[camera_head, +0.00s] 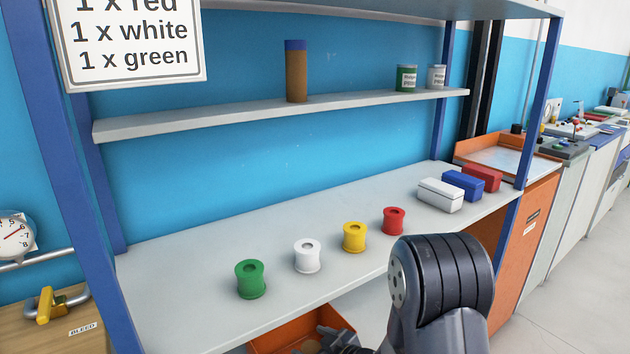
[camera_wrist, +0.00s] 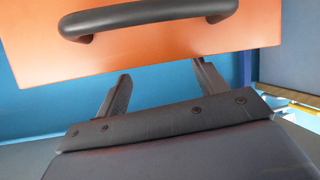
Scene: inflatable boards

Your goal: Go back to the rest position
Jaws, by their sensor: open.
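My gripper (camera_wrist: 161,70) shows in the wrist view with its two dark fingers spread apart and nothing between them. Just beyond the fingertips is an orange panel (camera_wrist: 245,36) with a black bar handle (camera_wrist: 150,16). I cannot tell whether the fingers touch the panel; they are not around the handle. In the head view, my dark arm reaches down at the lower right, and my fingers cannot be made out there.
A shelf bench (camera_head: 180,290) carries green (camera_head: 250,279), white (camera_head: 307,257), yellow (camera_head: 354,237) and red (camera_head: 394,221) spools. White (camera_head: 440,196), blue (camera_head: 463,185) and red (camera_head: 484,177) boxes stand further right. An orange tray (camera_head: 290,332) is below the bench's front edge.

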